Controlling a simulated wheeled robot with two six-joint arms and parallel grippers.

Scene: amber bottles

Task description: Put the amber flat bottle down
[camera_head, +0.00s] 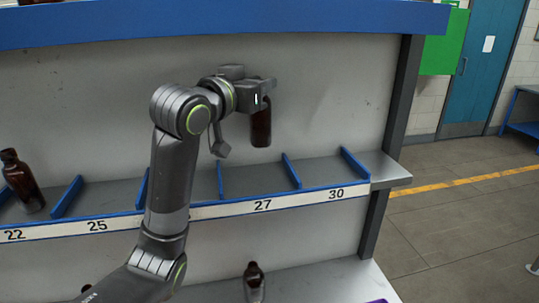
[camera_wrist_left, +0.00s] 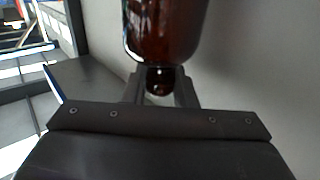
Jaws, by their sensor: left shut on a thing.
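The dark amber bottle (camera_head: 261,126) hangs upright in the head view, above the shelf (camera_head: 243,184) and near the slot labelled 27. My left gripper (camera_head: 262,92) is shut on its upper part. In the left wrist view the glossy brown bottle (camera_wrist_left: 166,32) shows beyond the jaws, with its narrow end between the fingers of my left gripper (camera_wrist_left: 160,88). The bottle's base is clear of the shelf in the head view. The gripper hides the bottle's top there. My right gripper is not in view.
Blue dividers (camera_head: 291,171) split the shelf, with labels 22, 25, 27 and 30 on its front edge. Another brown bottle (camera_head: 22,181) stands at far left. A bottle (camera_head: 254,283) stands on the lower shelf. The slots around 27 look empty. A blue-edged shelf (camera_head: 220,22) is overhead.

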